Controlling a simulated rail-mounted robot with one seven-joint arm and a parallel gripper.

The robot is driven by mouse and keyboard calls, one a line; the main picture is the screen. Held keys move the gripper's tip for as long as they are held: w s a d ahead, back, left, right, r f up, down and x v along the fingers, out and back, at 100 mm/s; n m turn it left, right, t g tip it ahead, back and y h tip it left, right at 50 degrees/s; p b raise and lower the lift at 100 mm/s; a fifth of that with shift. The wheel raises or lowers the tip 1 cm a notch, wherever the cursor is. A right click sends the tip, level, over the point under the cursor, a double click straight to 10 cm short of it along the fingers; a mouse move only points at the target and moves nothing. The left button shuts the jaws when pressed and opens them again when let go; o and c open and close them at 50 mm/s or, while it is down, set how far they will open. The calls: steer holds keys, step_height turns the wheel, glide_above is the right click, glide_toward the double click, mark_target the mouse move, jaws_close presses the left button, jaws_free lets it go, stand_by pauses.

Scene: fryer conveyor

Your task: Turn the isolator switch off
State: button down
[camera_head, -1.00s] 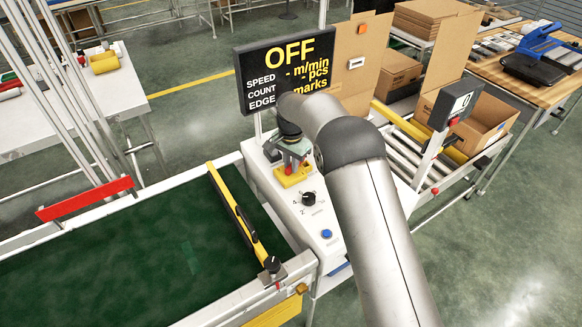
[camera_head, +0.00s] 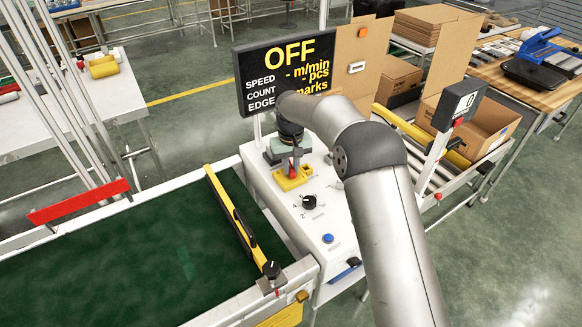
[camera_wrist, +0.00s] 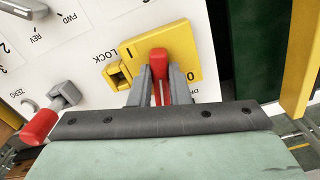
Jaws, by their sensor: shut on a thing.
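The isolator switch is a yellow plate (camera_wrist: 182,48) with a red handle (camera_wrist: 158,62) on the white control panel. In the wrist view a "0" is printed on the plate's lower right, and "LOCK" beside a small yellow tab at its left. My gripper (camera_wrist: 160,85) is shut on the red handle, with one grey finger on each side. The fingers hide part of the handle and plate. In the head view the yellow plate (camera_head: 293,181) shows below my gripper (camera_head: 290,163). The black display (camera_head: 287,73) reads "OFF".
A black rotary knob (camera_head: 309,202) and a blue button (camera_head: 328,238) sit on the panel nearer the camera. A green conveyor belt (camera_head: 130,260) with a yellow bar (camera_head: 232,215) lies left. Wrist view: a red-ended lever (camera_wrist: 40,125) at lower left.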

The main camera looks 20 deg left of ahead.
mark_target(291, 169)
steer(key=shift+r+n, duration=0.1)
steer(key=shift+n, duration=1.4)
steer(key=c, duration=1.4)
jaws_free()
steer(key=shift+o, duration=0.2)
step_height(291, 169, up, 17)
steer(key=shift+r+b, duration=0.15)
steer(key=shift+b, duration=0.2)
